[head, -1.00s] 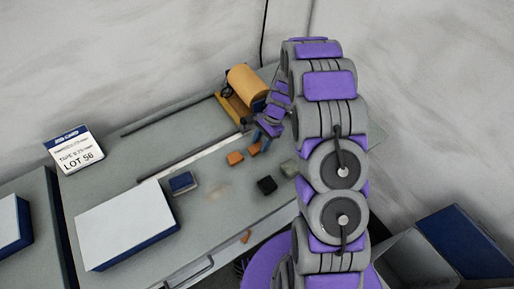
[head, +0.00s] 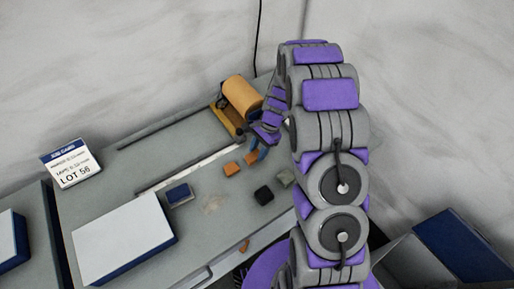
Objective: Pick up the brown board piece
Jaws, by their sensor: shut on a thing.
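My gripper (head: 258,152) is small in the head view, at the far end of my arm, pointing down near the roll stand. Its blue fingers are shut on a small brown board piece (head: 251,158), low over the worktop; I cannot tell whether the piece touches the surface. A second orange-brown piece (head: 232,169) lies just left of it on the worktop. My arm hides part of the area to the right.
A copper-coloured roll (head: 241,97) stands behind the gripper. A black block (head: 263,194), a grey-green block (head: 286,177) and a blue box (head: 179,194) lie on the grey worktop (head: 120,180). A white-topped box (head: 122,238) and LOT 56 sign (head: 71,164) are left.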

